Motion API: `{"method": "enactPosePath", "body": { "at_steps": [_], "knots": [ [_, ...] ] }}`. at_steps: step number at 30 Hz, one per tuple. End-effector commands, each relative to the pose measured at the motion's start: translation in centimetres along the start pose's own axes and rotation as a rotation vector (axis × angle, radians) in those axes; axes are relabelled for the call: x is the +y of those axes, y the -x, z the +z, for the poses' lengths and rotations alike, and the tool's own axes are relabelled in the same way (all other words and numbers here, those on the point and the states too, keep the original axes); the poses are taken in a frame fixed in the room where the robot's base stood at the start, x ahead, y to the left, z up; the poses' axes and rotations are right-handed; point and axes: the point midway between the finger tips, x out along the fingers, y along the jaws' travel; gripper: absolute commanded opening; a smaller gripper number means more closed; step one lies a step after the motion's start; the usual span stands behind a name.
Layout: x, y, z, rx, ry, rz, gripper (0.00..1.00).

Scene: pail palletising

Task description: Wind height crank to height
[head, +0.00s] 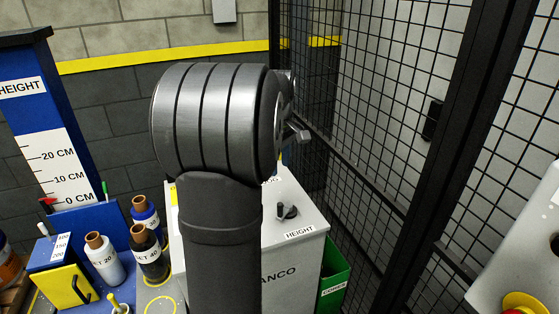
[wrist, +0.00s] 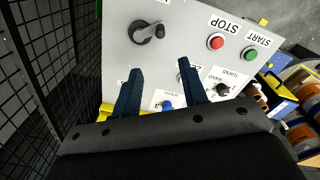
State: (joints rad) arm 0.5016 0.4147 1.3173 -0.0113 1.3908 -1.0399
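The height crank (head: 287,211) is a small dark handle on the white cabinet, beside a HEIGHT label. In the wrist view a dark crank (wrist: 147,33) on the pale panel looks like the same one; its label is cut off. My gripper (wrist: 160,78) has its two blue fingers apart with nothing between them. The crank lies beyond the fingertips, apart from them. The height scale (head: 61,170) stands at the left, with a red pointer (head: 47,204) near the 0 CM mark. My arm hides my gripper in the head view.
The panel also holds a red STOP button (wrist: 215,42), a green START button (wrist: 249,54), a black knob (wrist: 222,90) and a blue button (wrist: 167,104). Black mesh fencing (head: 385,130) stands close at the right. A green bin (head: 334,275) is beside the cabinet. Several bottles stand left.

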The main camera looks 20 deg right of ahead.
Motion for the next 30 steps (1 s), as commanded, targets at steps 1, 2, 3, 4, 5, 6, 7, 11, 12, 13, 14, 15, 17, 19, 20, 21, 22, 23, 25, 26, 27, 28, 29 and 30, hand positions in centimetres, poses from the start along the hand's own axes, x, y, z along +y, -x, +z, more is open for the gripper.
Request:
{"method": "enactPosePath", "body": {
  "at_steps": [1, 2, 3, 4, 5, 6, 7, 11, 12, 13, 14, 15, 17, 19, 20, 21, 22, 23, 25, 26, 27, 28, 29, 30],
  "knots": [
    [0.0, 0.2, 0.0, 0.0, 0.0, 0.0, 0.39],
    [0.0, 0.3, 0.0, 0.0, 0.0, 0.0, 0.39],
    [0.0, 0.3, 0.0, 0.0, 0.0, 0.0, 0.39],
    [0.0, 0.4, 0.0, 0.0, 0.0, 0.0, 0.39],
    [0.0, 0.4, 0.0, 0.0, 0.0, 0.0, 0.39],
    [0.0, 0.4, 0.0, 0.0, 0.0, 0.0, 0.39],
    [0.0, 0.3, 0.0, 0.0, 0.0, 0.0, 0.39],
    [0.0, 0.3, 0.0, -0.002, 0.001, -0.001, 0.37],
    [-0.1, 0.1, -0.1, -0.009, 0.004, -0.003, 0.37],
    [-0.3, -0.2, -0.1, -0.021, 0.008, -0.006, 0.37],
    [-0.4, -0.6, -0.2, -0.038, 0.014, -0.009, 0.37],
    [-0.8, -1.4, -0.4, -0.072, 0.026, -0.016, 0.37],
    [-1.6, -3.1, -0.7, -0.149, 0.053, -0.03, 0.37],
    [-2.8, -5.4, -1.0, -0.27, 0.097, -0.039, 0.37],
    [-3.4, -6.5, -1.2, -0.331, 0.118, -0.04, 0.37],
    [-4.2, -7.8, -1.3, -0.415, 0.15, -0.035, 0.37],
    [-4.7, -8.7, -1.4, -0.48, 0.175, -0.028, 0.37],
    [-5.2, -9.6, -1.6, -0.542, 0.199, -0.018, 0.37],
    [-6.3, -11.2, -1.9, -0.686, 0.26, 0.018, 0.37],
    [-6.8, -11.8, -2.1, -0.747, 0.286, 0.037, 0.37],
    [-7.4, -12.6, -2.5, -0.825, 0.323, 0.07, 0.37],
    [-7.8, -13.0, -2.8, -0.884, 0.35, 0.098, 0.37],
    [-8.2, -13.5, -3.1, -0.94, 0.38, 0.128, 0.37],
    [-8.8, -14.0, -3.6, -1.014, 0.418, 0.174, 0.37]
  ]
}}
